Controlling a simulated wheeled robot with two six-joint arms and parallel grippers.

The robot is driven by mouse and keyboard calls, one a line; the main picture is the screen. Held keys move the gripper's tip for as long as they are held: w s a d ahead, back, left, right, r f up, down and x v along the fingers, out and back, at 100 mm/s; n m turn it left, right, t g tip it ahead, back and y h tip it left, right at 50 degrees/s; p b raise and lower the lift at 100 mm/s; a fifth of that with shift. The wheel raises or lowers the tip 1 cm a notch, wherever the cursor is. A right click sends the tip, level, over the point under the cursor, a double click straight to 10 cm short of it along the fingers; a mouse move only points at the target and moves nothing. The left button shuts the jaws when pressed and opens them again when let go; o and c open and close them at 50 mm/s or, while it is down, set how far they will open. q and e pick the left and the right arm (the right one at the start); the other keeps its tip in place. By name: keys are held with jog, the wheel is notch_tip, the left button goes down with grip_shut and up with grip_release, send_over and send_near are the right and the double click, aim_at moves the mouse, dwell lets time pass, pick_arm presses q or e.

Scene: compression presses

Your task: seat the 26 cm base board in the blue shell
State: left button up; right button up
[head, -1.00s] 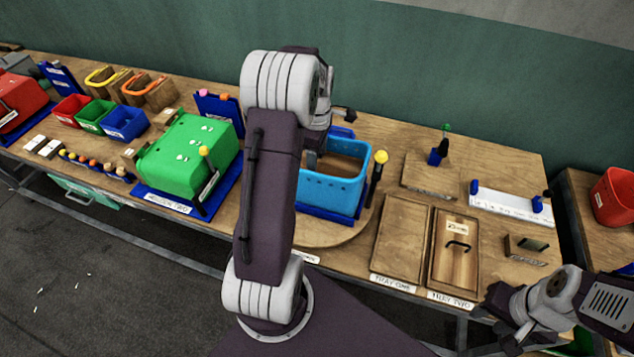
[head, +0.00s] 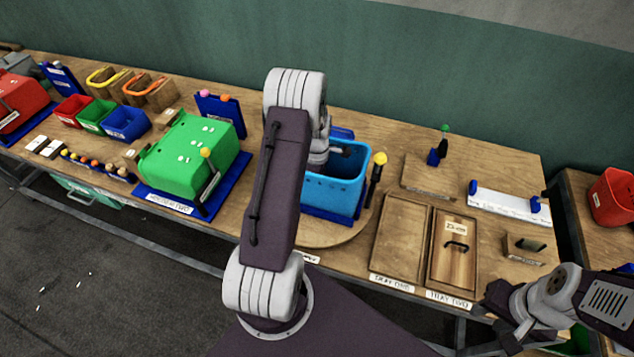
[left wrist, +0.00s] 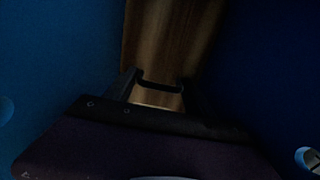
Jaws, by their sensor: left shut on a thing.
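The blue shell (head: 337,194), an open bright-blue box, stands on the round wooden turntable (head: 310,241) in mid-bench. My left arm reaches down into it, and its gripper is hidden in the head view. In the left wrist view, my left gripper (left wrist: 160,88) is between dark blue shell walls (left wrist: 50,70), shut on the dark handle of a wooden base board (left wrist: 170,35). Whether the board lies flat on the shell's bottom cannot be told. My right gripper (head: 503,318) is empty, its jaws apart, off the front right bench edge.
The tray labelled one (head: 374,258) is empty; tray two (head: 431,272) holds a labelled board with a handle. A yellow-knobbed lever (head: 377,170) stands close right of the shell. A green press (head: 190,160) is to the left. A red bin (head: 612,197) stands far right.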

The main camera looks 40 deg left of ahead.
pick_arm(q)
jog(key=shift+f, duration=0.15)
jog(key=o, duration=1.5)
jog(key=shift+c, duration=0.2)
jog(key=shift+r, duration=0.35)
notch_tip(320, 180, up, 12)
jog(key=b, duration=0.1)
jog(key=shift+b, duration=0.35)
jog(key=shift+f, duration=0.1)
